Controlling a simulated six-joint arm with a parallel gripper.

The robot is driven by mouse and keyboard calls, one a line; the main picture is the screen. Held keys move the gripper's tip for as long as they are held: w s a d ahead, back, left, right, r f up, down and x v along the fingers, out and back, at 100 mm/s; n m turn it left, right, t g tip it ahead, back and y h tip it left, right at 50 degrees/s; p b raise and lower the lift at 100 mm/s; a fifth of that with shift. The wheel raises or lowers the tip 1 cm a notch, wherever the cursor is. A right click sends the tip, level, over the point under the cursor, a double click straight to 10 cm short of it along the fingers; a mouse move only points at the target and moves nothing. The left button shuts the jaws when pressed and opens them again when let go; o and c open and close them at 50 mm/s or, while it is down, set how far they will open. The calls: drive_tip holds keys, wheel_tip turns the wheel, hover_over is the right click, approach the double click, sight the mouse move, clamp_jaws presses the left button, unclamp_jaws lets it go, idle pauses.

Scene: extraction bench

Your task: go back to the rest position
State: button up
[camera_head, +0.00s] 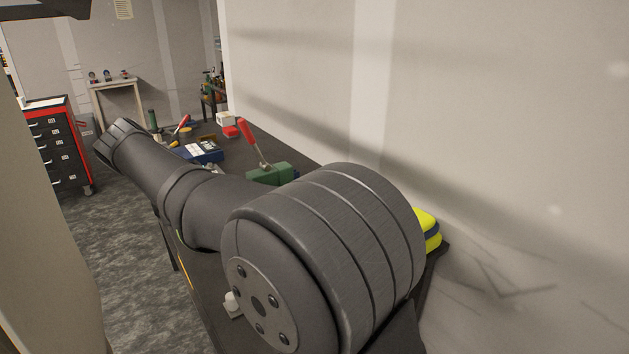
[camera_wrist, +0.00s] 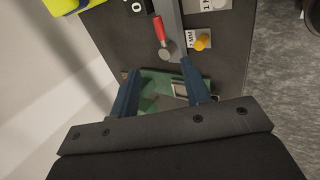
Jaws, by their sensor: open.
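My gripper (camera_wrist: 163,95) shows in the wrist view with its two dark blue fingers spread apart, open and with nothing held between them. A green block-like device (camera_wrist: 160,88) lies beyond and between the fingers on the dark bench. A red-handled lever (camera_wrist: 159,30) stands just above it in that view. In the head view the green device (camera_head: 270,174) with its red lever (camera_head: 249,134) sits on the bench behind my arm. My arm fills the middle of the head view, and my gripper does not show there.
The dark bench (camera_head: 285,145) runs along a pale wall (camera_head: 480,100). A yellow and dark item (camera_head: 428,228) is at the near right. A red tool cabinet (camera_head: 55,140) stands left on the floor.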

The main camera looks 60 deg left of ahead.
drive_tip(key=shift+f, duration=0.1)
drive_tip(key=x, duration=1.7)
drive_tip(key=shift+w+f, duration=0.1)
drive_tip(key=shift+w+f, duration=0.15)
drive_tip(key=shift+f, duration=0.05)
drive_tip(key=shift+w+d+r+n+y, duration=0.1)
drive_tip(key=shift+w+r+n+y, duration=0.2)
drive_tip(key=shift+n+y, duration=0.35)
drive_tip(key=shift+w+f+n+y, duration=0.1)
drive_tip(key=shift+w+n+y, duration=0.2)
drive_tip(key=shift+n, duration=0.45)
idle(0.7)
